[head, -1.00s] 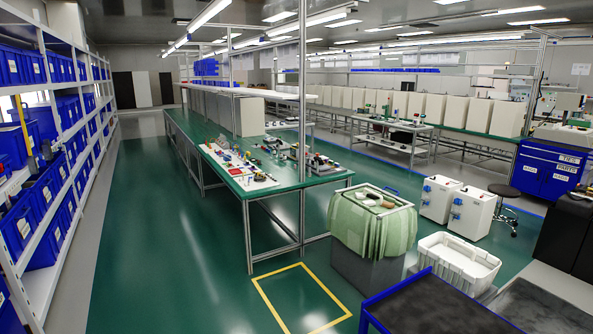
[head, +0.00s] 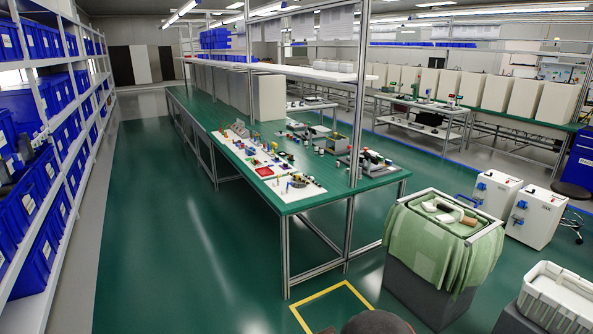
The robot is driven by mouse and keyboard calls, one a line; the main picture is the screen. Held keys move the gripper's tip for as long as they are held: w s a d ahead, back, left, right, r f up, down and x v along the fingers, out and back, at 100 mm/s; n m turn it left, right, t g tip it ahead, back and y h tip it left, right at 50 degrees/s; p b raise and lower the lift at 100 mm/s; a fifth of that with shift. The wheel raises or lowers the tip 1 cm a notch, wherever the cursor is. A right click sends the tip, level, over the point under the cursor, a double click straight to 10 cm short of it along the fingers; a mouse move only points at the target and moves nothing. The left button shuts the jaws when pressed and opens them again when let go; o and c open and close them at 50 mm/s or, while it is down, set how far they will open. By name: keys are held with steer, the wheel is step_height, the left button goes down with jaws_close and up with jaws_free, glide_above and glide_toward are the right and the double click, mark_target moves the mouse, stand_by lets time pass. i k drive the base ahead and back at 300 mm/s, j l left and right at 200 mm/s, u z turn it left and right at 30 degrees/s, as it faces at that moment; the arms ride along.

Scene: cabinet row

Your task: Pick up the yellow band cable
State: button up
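I cannot make out a yellow band cable for certain. Small yellow spots (head: 274,147) show among the little parts on the green-topped workbench (head: 331,195), too small to identify. My gripper is not in view. A dark rounded shape at the bottom edge may be part of my arm, but I cannot tell.
A bin draped in green cloth (head: 443,247) stands right of the bench. A white crate (head: 560,298) is at the lower right. Shelves with blue bins (head: 22,216) line the left. The green floor aisle (head: 165,215) between shelves and bench is clear.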

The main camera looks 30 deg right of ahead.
mark_target(298, 176)
steer(key=i+l+z, duration=0.2)
steer(key=i+z, duration=0.25)
steer(key=i, duration=0.25)
steer(key=i+z, duration=0.45)
steer(key=i, duration=0.25)
steer(key=i+j+z, duration=0.45)
steer(key=i, duration=0.25)
steer(key=i+l+u, duration=0.1)
steer(key=i, duration=0.4)
steer(key=i+l+u, duration=0.1)
steer(key=i, duration=0.4)
steer(key=i+l+u, duration=0.15)
steer(key=i, duration=0.35)
steer(key=i+l+u, duration=0.1)
steer(key=i+u, duration=0.2)
steer(key=i+l+u, duration=0.25)
steer(key=i+j, duration=0.1)
